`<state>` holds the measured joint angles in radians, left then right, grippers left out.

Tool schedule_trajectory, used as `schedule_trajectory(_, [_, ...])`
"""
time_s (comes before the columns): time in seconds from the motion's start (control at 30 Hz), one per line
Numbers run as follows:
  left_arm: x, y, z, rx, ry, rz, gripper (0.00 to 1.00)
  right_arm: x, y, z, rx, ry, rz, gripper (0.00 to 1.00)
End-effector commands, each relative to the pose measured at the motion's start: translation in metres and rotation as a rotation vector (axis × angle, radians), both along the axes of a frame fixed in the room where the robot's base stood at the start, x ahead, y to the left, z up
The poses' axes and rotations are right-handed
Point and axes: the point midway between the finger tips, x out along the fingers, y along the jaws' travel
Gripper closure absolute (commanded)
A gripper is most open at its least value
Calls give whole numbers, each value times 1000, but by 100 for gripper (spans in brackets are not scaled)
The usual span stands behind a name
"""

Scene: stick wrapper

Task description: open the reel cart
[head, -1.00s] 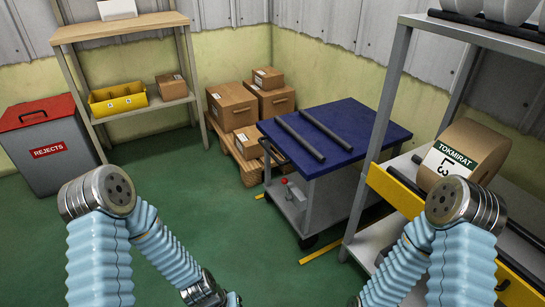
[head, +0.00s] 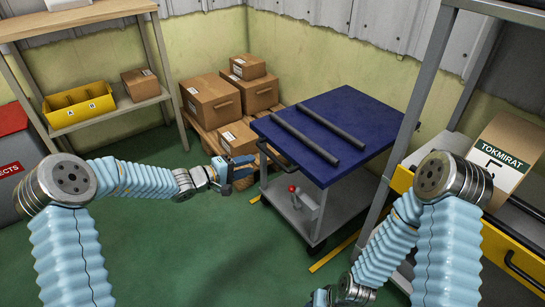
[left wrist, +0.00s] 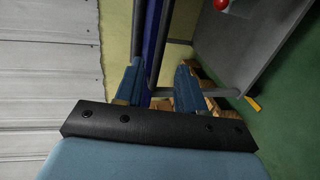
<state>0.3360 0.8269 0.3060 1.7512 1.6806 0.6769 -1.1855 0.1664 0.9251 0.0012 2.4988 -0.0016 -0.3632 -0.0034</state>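A cart with a blue top (head: 335,115) and grey body stands in the middle; I take it as the reel cart, though no label shows on it. A dark push handle (head: 272,152) sticks out at its left end. A red-knobbed lever (head: 292,188) is below, also at the top of the left wrist view (left wrist: 221,4). My left gripper (head: 238,170) is beside the handle. Its fingers (left wrist: 160,88) are apart, with a dark bar beyond the gap; whether they touch it I cannot tell. My right gripper (head: 322,297) is low at the bottom edge, its fingers cut off.
Two dark rods (head: 305,135) lie on the blue top. Green floor (head: 190,250) is clear at left.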

Motion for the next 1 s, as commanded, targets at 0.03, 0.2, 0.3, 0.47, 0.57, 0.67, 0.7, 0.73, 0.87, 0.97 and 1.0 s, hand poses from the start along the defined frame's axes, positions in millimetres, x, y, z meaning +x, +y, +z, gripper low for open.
schedule_trajectory(0.03, [6,-10,-2,-2,1,-3,61,0,0,1,0,1,0,57])
schedule_trajectory(0.2, [29,-43,-10,0,2,-4,61,0,1,4,2,1,3,57])
schedule_trajectory(0.3, [41,-59,-15,1,2,-3,61,-1,2,6,3,2,3,57])
schedule_trajectory(0.47, [56,-78,-20,1,2,-3,61,-1,3,7,3,2,4,57])
schedule_trajectory(0.57, [60,-85,-22,2,2,-2,61,-1,3,8,4,2,5,57])
schedule_trajectory(0.67, [62,-87,-23,3,3,-2,61,-1,3,8,4,2,5,57])
schedule_trajectory(0.7, [63,-88,-23,3,3,-1,61,-1,3,8,4,2,5,57])
schedule_trajectory(0.73, [63,-88,-23,3,3,-1,61,-1,3,8,4,2,5,57])
schedule_trajectory(0.87, [63,-88,-23,3,3,-1,61,-1,3,8,4,2,5,57])
schedule_trajectory(0.97, [63,-87,-23,3,3,-2,70,-1,3,8,4,2,5,57])
schedule_trajectory(1.0, [63,-88,-23,3,3,-2,76,-1,3,8,4,2,5,57])
